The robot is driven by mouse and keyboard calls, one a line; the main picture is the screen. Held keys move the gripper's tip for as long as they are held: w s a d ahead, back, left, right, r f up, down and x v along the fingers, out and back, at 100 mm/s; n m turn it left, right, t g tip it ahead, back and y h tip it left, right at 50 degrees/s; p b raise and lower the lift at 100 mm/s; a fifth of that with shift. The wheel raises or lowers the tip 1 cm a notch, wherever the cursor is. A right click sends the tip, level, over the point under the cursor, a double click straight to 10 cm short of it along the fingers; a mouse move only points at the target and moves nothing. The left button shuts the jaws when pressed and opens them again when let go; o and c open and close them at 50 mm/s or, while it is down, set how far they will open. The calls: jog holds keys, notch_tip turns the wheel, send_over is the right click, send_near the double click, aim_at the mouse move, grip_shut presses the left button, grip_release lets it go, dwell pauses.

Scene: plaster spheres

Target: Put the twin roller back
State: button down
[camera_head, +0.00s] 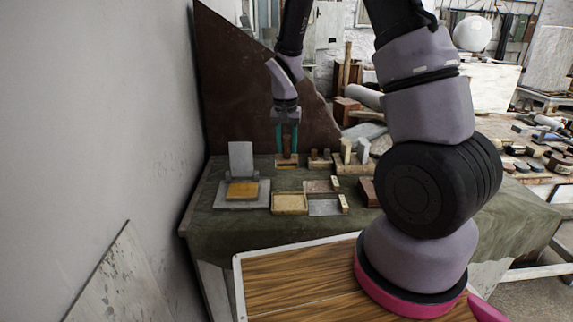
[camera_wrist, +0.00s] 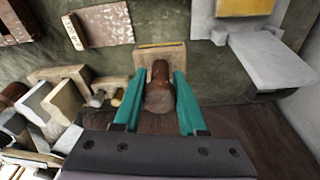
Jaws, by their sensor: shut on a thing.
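My gripper (camera_head: 287,128) points down with its two teal fingers shut on a brown wooden piece, which I take to be the twin roller (camera_head: 288,144). In the wrist view the twin roller (camera_wrist: 159,92) shows as a brown rounded shaft between the fingers. Its lower end is at a small pale wooden stand (camera_head: 287,162) with a yellow strip along its front. The stand also shows in the wrist view (camera_wrist: 172,54). I cannot tell whether the roller rests in the stand or hovers just over it.
Wooden blocks with upright tools (camera_head: 345,150) stand close to the right. A grey slab with a yellow pad (camera_head: 242,190) is to the left, and a shallow tan tray (camera_head: 289,203) in front. A dark rusty panel (camera_head: 250,90) rises behind. Green cloth (camera_head: 225,228) lies bare at the front left.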

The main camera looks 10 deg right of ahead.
aim_at(287, 157)
jog(key=shift+f, duration=2.45)
jog(key=shift+f, duration=0.1)
jog(key=shift+c, duration=2.3)
grip_release()
